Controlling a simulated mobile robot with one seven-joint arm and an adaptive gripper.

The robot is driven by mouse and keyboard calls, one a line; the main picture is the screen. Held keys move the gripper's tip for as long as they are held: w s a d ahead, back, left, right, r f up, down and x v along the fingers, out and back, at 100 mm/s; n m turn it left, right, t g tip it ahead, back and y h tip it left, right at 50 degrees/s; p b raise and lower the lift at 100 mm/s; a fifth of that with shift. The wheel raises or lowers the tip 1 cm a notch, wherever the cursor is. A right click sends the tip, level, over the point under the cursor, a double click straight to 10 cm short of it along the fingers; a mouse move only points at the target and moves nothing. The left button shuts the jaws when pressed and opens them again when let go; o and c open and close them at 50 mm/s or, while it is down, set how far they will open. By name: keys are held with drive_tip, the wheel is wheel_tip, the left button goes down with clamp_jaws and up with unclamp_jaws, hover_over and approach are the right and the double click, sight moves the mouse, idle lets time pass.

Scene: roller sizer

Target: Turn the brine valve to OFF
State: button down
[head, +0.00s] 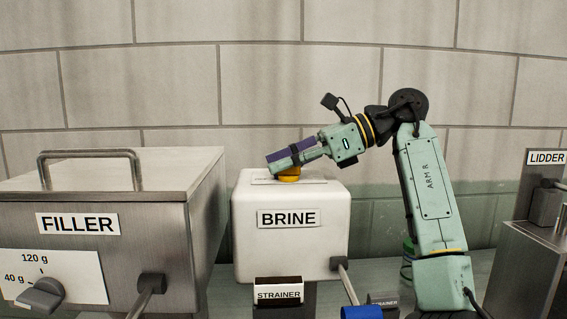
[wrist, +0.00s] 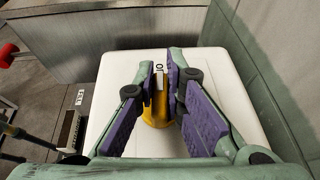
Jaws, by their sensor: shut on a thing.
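The brine tank is a white box (head: 290,250) with a BRINE sign on its front. The brine valve is a yellow handle (head: 289,176) on top of it; it also shows in the wrist view (wrist: 156,115). My gripper (head: 276,161) reaches in from the right, low over the tank top, its purple-padded fingers on either side of the handle and shut on it. In the wrist view a small white label (wrist: 160,68) shows between the fingertips; only part of its lettering is visible, so I cannot tell the valve's position.
The steel FILLER machine (head: 110,200) stands to the left, with a handle on its lid and a dial on its front. A STRAINER sign (head: 279,294) is below the tank. The LIDDER machine (head: 525,265) stands at the right. A block wall (head: 290,90) closes the back.

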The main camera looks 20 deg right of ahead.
drive_tip(key=shift+f, duration=0.1)
drive_tip(key=c, duration=1.7)
unclamp_jaws()
drive_tip(key=shift+o, duration=0.2)
drive_tip(key=shift+v, duration=3.75)
